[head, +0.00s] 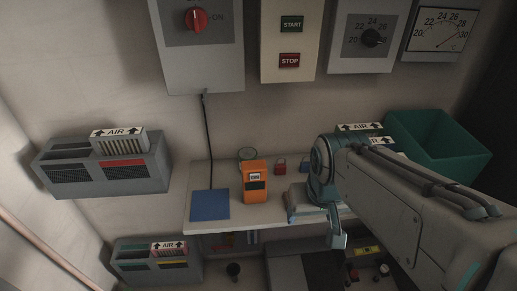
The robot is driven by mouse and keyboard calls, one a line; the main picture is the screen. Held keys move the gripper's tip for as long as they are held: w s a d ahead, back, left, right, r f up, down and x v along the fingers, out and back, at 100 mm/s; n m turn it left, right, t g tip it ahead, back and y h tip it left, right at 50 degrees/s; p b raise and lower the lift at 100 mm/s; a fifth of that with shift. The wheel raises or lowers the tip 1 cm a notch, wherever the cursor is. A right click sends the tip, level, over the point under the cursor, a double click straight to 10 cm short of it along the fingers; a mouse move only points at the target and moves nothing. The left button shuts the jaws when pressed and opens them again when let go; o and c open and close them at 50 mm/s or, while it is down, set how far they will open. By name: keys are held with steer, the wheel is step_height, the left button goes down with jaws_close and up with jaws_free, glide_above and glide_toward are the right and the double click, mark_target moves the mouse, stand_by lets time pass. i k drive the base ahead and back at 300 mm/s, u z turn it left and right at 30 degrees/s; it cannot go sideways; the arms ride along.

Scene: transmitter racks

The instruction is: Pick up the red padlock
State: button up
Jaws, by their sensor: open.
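The red padlock (280,167) is small and stands on the pale shelf (228,230), near the wall, just right of an orange handheld device. It is in plain view in the head view, and nothing touches it. My gripper (315,226) is at the right part of the shelf, in front and to the right of the padlock. Its teal fingers are apart and point down toward the shelf's front edge. I see nothing held between them. It is clear of the red padlock.
The orange device (255,187) stands beside a blue square plate (210,205). A small blue padlock (304,166) is right of the red one, close to my arm. A green bin (440,145) is at the right. Control boxes (200,60) hang above; a grey vent unit (75,177) is left.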

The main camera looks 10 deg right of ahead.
mark_target(280, 169)
steer(key=z, duration=2.4)
steer(key=k, duration=1.15)
steer(key=u, duration=1.25)
steer(key=i, duration=1)
